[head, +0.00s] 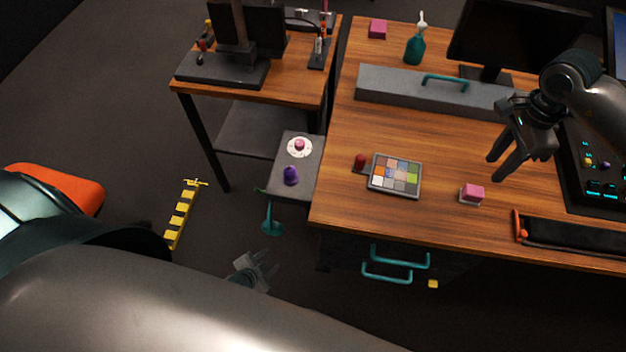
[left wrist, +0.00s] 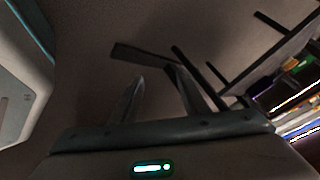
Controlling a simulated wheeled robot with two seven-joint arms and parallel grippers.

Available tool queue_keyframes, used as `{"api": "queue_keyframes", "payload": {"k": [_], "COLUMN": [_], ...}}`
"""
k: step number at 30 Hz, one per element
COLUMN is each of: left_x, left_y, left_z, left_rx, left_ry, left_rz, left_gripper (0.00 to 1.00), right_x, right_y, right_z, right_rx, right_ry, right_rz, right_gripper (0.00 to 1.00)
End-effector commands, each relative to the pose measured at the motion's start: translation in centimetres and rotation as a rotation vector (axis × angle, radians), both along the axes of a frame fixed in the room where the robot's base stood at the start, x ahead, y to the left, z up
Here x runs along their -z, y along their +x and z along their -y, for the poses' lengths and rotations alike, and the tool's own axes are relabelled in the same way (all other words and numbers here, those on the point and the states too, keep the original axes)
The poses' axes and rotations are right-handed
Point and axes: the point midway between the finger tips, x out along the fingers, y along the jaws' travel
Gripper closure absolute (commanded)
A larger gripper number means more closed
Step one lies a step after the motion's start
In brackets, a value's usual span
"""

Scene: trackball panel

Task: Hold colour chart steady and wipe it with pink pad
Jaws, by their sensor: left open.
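The colour chart (head: 396,176), a grey-framed board of coloured squares, lies on the wooden desk (head: 440,226) near its front left. A pink pad (head: 473,192) with a pale base sits on the desk to the right of the chart, apart from it. My right gripper (head: 496,169) is open and empty above the desk, up and to the right of the pink pad. My left gripper (head: 262,272) is low, in front of the desk and left of its drawer handles. In the left wrist view its fingers (left wrist: 160,85) are apart with nothing between them.
A red-topped object (head: 360,161) stands by the chart's left edge. A grey bar with a teal handle (head: 440,90) lies behind. A black tray (head: 575,236) is at the front right. Teal drawer handles (head: 388,272) project from the desk front. A low grey shelf (head: 310,180) stands left.

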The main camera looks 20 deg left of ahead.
Motion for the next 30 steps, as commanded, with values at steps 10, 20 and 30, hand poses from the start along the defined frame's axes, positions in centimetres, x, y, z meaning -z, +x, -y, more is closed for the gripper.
{"api": "queue_keyframes", "payload": {"k": [10, 20, 30], "left_x": [-10.3, -22.8, -38.3], "left_y": [12.0, 21.0, 26.5], "left_z": [-7.8, -13.0, -13.0], "left_rx": [0.320, 0.605, 0.921], "left_ry": [0.402, 0.882, 1.549], "left_rz": [0.288, 0.532, 0.784], "left_gripper": [0.58, 0.58, 0.58], "right_x": [0.0, 0.0, 0.0], "right_y": [0.0, 0.0, 0.0], "right_z": [0.0, 0.0, 0.0], "right_rx": [0.000, 0.000, 0.000], "right_ry": [0.000, 0.000, 0.000], "right_rz": [0.000, 0.000, 0.000], "right_gripper": [0.69, 0.69, 0.69]}}
